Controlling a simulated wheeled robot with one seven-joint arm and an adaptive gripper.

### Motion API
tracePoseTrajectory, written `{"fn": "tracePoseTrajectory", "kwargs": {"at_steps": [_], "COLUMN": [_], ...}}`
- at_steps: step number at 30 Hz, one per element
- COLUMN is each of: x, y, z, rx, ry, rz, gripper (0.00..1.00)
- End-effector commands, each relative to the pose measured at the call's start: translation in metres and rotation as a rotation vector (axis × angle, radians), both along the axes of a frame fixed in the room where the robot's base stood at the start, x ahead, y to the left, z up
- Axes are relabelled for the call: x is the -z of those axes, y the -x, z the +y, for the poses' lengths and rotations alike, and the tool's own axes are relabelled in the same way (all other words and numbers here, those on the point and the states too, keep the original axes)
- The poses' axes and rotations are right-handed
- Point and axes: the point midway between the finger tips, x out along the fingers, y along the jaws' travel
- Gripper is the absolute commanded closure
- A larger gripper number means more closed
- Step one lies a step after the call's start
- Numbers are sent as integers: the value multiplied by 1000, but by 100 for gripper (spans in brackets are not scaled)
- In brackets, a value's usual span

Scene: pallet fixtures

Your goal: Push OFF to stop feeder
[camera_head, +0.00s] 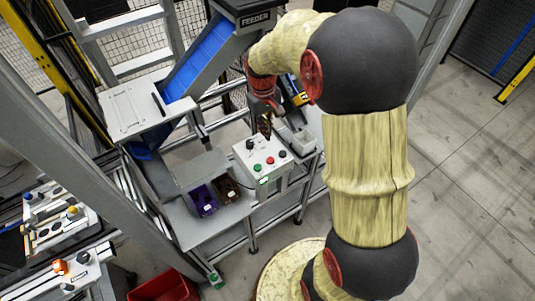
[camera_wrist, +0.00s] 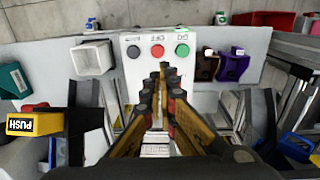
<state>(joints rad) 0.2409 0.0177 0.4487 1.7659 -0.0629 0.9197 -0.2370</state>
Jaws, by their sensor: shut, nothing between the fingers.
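A light-grey control box (camera_head: 262,174) stands on the bench below the feeder sign (camera_head: 255,20). Its sloped face carries a red button (camera_head: 270,160), a green button and a dark one. In the wrist view the red button (camera_wrist: 157,51) is in the middle, under upside-down lettering that looks like OFF. The green button (camera_wrist: 182,50) is on its right and the dark button (camera_wrist: 133,52) on its left. My gripper (camera_wrist: 163,68) is shut and empty, its tips just below the red button in that view. In the head view my gripper (camera_head: 264,122) is behind the box; contact is not visible.
A purple bin (camera_head: 204,200) and a brown bin (camera_head: 227,188) stand left of the box in the head view. A pale bin (camera_wrist: 92,58) is beside it in the wrist view. A blue chute (camera_head: 200,62) slopes down behind. A yellow PUSH sign (camera_wrist: 35,124) shows at lower left.

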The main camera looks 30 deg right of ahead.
Motion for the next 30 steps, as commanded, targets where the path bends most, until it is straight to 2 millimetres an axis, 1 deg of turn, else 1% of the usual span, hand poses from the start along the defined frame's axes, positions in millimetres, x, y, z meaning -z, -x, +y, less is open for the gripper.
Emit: {"fn": "tracePoseTrajectory", "kwargs": {"at_steps": [5,8,11,21,27,30], "x": [4,13,29,95,125,134], "y": [0,1,2,3,4,3], "z": [0,0,-1,-4,-5,-6], "rx": [0,0,1,1,2,2], "ry": [-1,-1,-2,-2,-1,-1], "rz": [1,3,5,5,3,2], "gripper": [100,100,100,100,100,100]}}
